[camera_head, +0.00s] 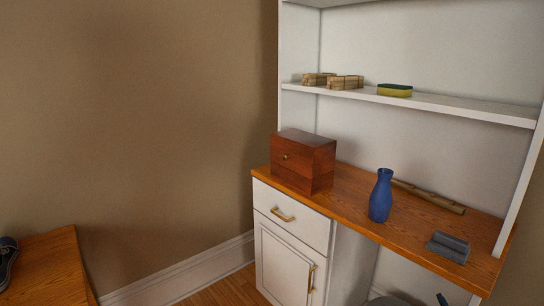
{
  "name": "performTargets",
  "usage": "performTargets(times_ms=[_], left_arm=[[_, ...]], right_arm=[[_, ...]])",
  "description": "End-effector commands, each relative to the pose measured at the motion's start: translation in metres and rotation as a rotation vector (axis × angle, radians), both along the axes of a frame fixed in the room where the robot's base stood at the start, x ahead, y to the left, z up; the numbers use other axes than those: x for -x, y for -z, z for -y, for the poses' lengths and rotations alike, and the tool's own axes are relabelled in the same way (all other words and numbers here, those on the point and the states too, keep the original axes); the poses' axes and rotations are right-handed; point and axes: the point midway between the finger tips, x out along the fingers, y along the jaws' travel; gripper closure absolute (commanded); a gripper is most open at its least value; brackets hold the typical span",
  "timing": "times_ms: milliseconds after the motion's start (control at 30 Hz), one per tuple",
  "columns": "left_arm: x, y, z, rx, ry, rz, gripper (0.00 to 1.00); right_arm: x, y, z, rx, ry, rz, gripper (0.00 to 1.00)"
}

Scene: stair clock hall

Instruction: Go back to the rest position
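The task names no object. I cannot make out either of my grippers in the head view. A grey rounded shape with a small dark tip is cut off by the bottom edge, right of centre. I cannot tell what it is.
A white cabinet (291,262) has a wooden top holding a brown wooden box (304,161), a blue vase (381,196), a bamboo-like stick (428,196) and a grey block (448,247). The shelf (450,106) above holds wooden bundles (345,82) and a sponge (394,90). A wooden table (50,270) stands at lower left.

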Motion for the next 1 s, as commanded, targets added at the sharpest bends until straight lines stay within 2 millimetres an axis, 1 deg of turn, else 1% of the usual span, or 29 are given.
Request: performTargets(times_ms=[33, 67, 100, 167, 200, 233, 300, 400, 467, 600, 633, 700, 1000], left_arm=[[0.000, 0.000, 0.000, 0.000, 0.000, 0.000, 0.57], [0.000, 0.000, 0.000, 0.000, 0.000, 0.000, 0.57], [0.000, 0.000, 0.000, 0.000, 0.000, 0.000, 0.57], [0.000, 0.000, 0.000, 0.000, 0.000, 0.000, 0.57], [0.000, 0.000, 0.000, 0.000, 0.000, 0.000, 0.57], [0.000, 0.000, 0.000, 0.000, 0.000, 0.000, 0.57], [0.000, 0.000, 0.000, 0.000, 0.000, 0.000, 0.57], [0.000, 0.000, 0.000, 0.000, 0.000, 0.000, 0.57], [0.000, 0.000, 0.000, 0.000, 0.000, 0.000, 0.57], [0.000, 0.000, 0.000, 0.000, 0.000, 0.000, 0.57], [0.000, 0.000, 0.000, 0.000, 0.000, 0.000, 0.57], [0.000, 0.000, 0.000, 0.000, 0.000, 0.000, 0.57], [0.000, 0.000, 0.000, 0.000, 0.000, 0.000, 0.57]], right_arm=[[0.020, 0.016, -0.015, -0.020, -0.070, -0.057, 0.01], [0.032, 0.023, -0.024, -0.031, -0.115, -0.088, 0.01], [0.049, 0.032, -0.036, -0.050, -0.179, -0.126, 0.01], [0.075, 0.042, -0.056, -0.081, -0.275, -0.173, 0.01], [0.093, 0.046, -0.068, -0.104, -0.335, -0.196, 0.01], [0.105, 0.048, -0.076, -0.120, -0.378, -0.209, 0.01], [0.132, 0.049, -0.093, -0.162, -0.462, -0.228, 0.01], [0.165, 0.044, -0.113, -0.218, -0.562, -0.233, 0.01], [0.183, 0.040, -0.122, -0.254, -0.610, -0.231, 0.01], [0.220, 0.024, -0.140, -0.335, -0.701, -0.209, 0.01], [0.223, 0.021, -0.143, -0.353, -0.706, -0.198, 0.01], [0.216, 0.017, -0.151, -0.394, -0.679, -0.174, 0.01], [0.204, -0.003, -0.178, -0.563, -0.594, -0.098, 0.01]])
